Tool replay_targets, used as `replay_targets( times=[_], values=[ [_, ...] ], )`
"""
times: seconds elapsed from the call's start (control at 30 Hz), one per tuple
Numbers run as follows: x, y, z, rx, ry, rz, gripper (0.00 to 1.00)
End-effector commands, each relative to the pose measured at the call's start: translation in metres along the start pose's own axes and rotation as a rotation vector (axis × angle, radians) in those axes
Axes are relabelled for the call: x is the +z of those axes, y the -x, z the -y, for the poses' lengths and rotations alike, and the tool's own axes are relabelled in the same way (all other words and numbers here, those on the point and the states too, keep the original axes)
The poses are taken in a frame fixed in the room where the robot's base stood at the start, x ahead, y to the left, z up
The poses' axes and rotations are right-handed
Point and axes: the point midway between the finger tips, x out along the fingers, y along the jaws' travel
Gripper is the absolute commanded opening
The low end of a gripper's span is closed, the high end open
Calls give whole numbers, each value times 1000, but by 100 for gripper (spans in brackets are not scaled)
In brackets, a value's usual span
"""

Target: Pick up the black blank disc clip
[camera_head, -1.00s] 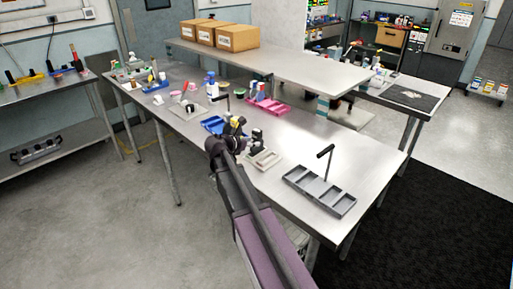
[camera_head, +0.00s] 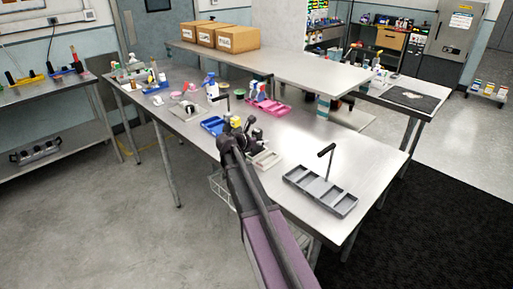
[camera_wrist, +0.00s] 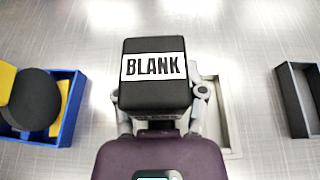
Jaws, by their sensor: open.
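The black blank disc clip (camera_wrist: 155,98) shows large in the wrist view as a black block with a white "BLANK" label on its top. My gripper (camera_wrist: 159,92) is open, with one finger at each side of the clip's near part. I cannot tell whether the fingers touch it. The clip hides much of the pale tray (camera_wrist: 234,135) behind it. In the head view my gripper (camera_head: 246,142) is at the pale tray (camera_head: 267,159), and my arm partly hides the clip there.
A blue tray (camera_wrist: 71,112) with a black disc and a yellow piece lies to the left in the wrist view. A dark grey compartment tray (camera_head: 319,193) with an upright handle stands to the right in the head view. Bare metal tabletop (camera_head: 330,150) lies beyond.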

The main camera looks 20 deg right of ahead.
Motion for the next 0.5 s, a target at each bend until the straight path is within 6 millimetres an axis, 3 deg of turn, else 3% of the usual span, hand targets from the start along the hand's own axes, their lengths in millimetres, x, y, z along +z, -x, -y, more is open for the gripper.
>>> replay_targets(
  times=[0.2, 0.27, 0.4, 0.5],
  values=[
    [0, 0, 0, 0, 0, 0, 54],
    [0, 0, 0, 0, 0, 0, 39],
    [0, 0, 0, 0, 0, 0, 0],
    [0, 0, 0, 0, 0, 0, 0]
  ],
)
